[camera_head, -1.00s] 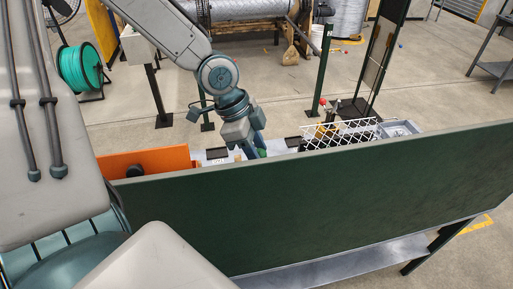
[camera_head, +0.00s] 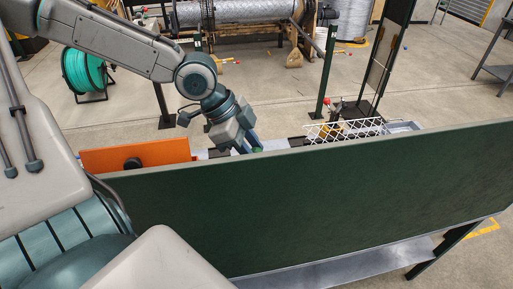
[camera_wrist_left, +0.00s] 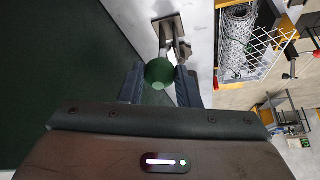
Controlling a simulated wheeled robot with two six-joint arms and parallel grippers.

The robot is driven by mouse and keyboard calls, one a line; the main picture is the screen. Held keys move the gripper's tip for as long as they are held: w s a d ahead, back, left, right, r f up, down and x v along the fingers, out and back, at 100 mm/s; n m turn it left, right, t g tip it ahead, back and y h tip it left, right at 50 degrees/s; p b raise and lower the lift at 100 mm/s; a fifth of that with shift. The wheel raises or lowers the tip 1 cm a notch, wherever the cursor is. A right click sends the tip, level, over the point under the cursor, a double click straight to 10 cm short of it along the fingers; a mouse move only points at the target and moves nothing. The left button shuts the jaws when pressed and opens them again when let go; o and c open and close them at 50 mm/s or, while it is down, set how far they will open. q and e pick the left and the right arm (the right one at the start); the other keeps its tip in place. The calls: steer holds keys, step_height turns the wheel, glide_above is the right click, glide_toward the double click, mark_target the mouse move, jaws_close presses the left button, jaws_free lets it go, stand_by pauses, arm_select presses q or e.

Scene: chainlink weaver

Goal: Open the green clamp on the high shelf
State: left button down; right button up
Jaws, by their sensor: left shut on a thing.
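The green clamp has a round green grip (camera_wrist_left: 160,72) and a metal bracket (camera_wrist_left: 172,32) in the left wrist view. The bracket is on the pale shelf surface (camera_wrist_left: 200,55). My left gripper (camera_wrist_left: 160,84) is shut on the green grip, with one finger on either side. In the head view my left gripper (camera_head: 247,146) reaches down behind the dark green panel, and a bit of the green clamp (camera_head: 257,149) shows at its tips. The panel hides the rest of the clamp there. My right gripper is in neither view.
The dark green panel (camera_head: 300,205) stands between me and the shelf. An orange box (camera_head: 135,155) is left of the gripper. A white wire basket (camera_head: 340,129) and a grey tray (camera_head: 402,127) are to the right on the shelf.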

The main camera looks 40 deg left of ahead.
arm_select(q)
steer(key=shift+s+a+f+p, duration=0.4)
steer(key=shift+s+f+p, duration=0.1)
steer(key=shift+f+p, duration=0.2)
steer(key=shift+s+a+f+p, duration=0.4)
steer(key=shift+s+f+p, duration=0.15)
steer(key=shift+f, duration=0.1)
steer(key=c, duration=1.1)
jaws_free()
steer(key=shift+s+a, duration=0.1)
steer(key=shift+w+r, duration=0.1)
steer(key=shift+w, duration=0.1)
